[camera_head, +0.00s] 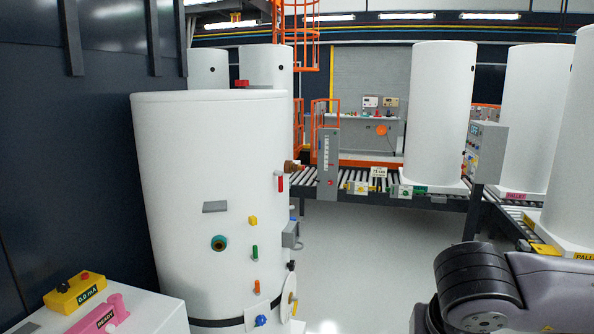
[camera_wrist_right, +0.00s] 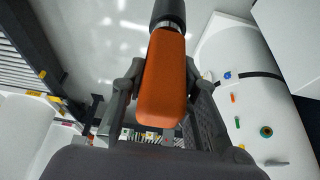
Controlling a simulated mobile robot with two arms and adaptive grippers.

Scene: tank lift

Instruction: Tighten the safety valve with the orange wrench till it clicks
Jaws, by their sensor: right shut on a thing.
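The orange wrench (camera_wrist_right: 164,95) is in the right wrist view, its orange handle between the fingers of my right gripper (camera_wrist_right: 163,72), which is shut on it. Its dark shaft end (camera_wrist_right: 169,12) points to the top of that view, away from the tank. A large white tank (camera_head: 205,160) stands upright at the left of the head view. A brass-brown fitting (camera_head: 292,166) sticks out of its right side, above a red tag (camera_head: 280,183). I cannot tell for sure that this fitting is the safety valve. The wrench is not seen in the head view. My left gripper is not in view.
A white cabinet (camera_head: 150,312) with a yellow 0.0 mA box (camera_head: 74,294) and a pink box (camera_head: 98,318) stands at front left. A roller conveyor (camera_head: 390,190) with white tanks (camera_head: 440,110) runs behind and right. The grey floor (camera_head: 350,250) between is clear.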

